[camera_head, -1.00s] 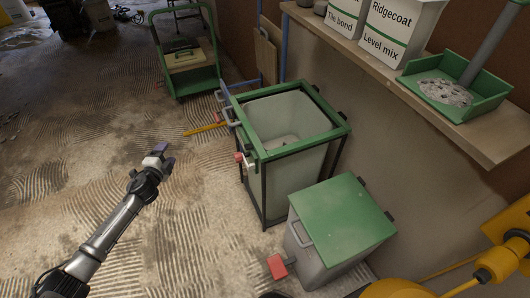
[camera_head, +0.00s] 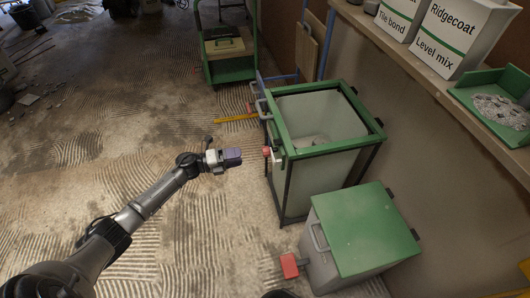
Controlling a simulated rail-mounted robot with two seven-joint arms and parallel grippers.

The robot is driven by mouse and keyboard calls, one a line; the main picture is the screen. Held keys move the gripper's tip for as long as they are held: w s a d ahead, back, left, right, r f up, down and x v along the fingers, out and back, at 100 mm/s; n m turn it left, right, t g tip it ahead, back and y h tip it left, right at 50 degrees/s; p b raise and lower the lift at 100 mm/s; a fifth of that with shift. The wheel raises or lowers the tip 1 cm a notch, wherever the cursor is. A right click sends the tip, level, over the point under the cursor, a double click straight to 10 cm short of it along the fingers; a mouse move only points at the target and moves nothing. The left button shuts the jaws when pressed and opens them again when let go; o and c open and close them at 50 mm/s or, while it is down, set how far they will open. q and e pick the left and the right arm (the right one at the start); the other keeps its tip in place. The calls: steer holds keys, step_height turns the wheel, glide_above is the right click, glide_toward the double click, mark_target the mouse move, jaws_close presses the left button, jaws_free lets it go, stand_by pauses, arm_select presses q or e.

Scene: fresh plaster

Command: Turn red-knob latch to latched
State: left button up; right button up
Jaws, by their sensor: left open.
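The red-knob latch (camera_head: 268,152) sits on the front left corner of the green-framed bin (camera_head: 326,147), just below its rim. Its red knob points to the left, with a pale metal part beside it. My left gripper (camera_head: 236,157) reaches in from the left at about the latch's height in the picture. It is apart from the knob, with a small gap of floor showing between them. Its purple fingers hold nothing that I can see. The fine angle of the latch is too small to tell. My right gripper is not in view.
A grey box with a green lid (camera_head: 365,228) stands in front of the bin, with a red block (camera_head: 289,265) at its left. A green cart (camera_head: 228,55) stands behind. A shelf (camera_head: 440,75) with containers runs along the right.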

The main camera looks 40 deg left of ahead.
mark_target(265, 152)
arm_select(q)
steer(key=b+x, duration=0.2)
steer(key=x, duration=0.8)
steer(key=shift+w+d, duration=0.2)
steer(key=shift+w, duration=0.1)
steer(key=shift+c, duration=0.5)
steer(key=c, duration=0.8)
steer(key=shift+c, duration=0.2)
